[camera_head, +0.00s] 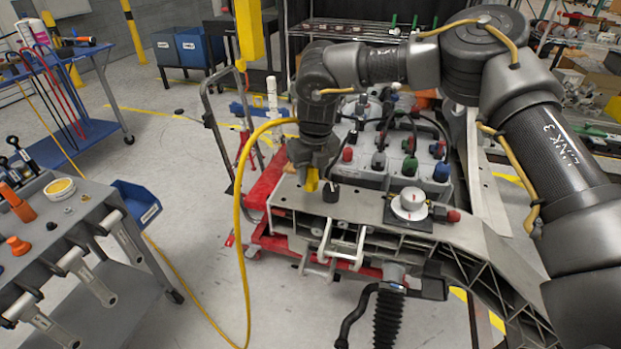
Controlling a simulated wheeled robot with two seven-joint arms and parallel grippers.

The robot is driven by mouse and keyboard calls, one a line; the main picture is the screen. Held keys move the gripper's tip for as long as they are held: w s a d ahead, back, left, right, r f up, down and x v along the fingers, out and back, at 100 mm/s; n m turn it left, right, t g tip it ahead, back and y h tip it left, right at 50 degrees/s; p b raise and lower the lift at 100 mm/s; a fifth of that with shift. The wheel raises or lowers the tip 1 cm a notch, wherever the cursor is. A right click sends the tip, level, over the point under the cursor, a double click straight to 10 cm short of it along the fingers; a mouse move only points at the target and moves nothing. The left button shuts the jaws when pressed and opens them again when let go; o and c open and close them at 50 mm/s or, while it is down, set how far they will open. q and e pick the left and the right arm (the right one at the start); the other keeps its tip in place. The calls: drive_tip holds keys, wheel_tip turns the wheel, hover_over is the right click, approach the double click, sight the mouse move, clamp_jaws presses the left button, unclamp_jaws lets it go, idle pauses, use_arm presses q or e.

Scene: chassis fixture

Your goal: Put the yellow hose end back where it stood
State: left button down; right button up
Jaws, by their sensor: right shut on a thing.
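The right gripper (312,178) is shut on the yellow hose end (312,183), over the near left part of the grey metal chassis part (345,210). Only a small yellow piece shows below the fingers. I cannot tell whether its tip touches the surface. The yellow hose (240,200) arcs from beside the gripper to the left and hangs down to the floor. My left gripper is not in view.
A black knob-like piece (331,192) stands just right of the gripper. A white round dial (409,204) sits farther right. Behind is a grey block with coloured caps (400,160). A tool cart (80,225) stands at the left; open floor lies between.

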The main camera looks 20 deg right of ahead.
drive_tip(key=shift+f, duration=0.95)
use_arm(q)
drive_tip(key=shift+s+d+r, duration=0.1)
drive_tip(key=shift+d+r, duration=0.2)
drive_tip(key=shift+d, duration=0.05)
use_arm(e)
drive_tip(key=shift+f, duration=0.1)
drive_tip(key=o, duration=0.8)
drive_tip(key=shift+f, duration=0.1)
drive_tip(key=o, duration=0.4)
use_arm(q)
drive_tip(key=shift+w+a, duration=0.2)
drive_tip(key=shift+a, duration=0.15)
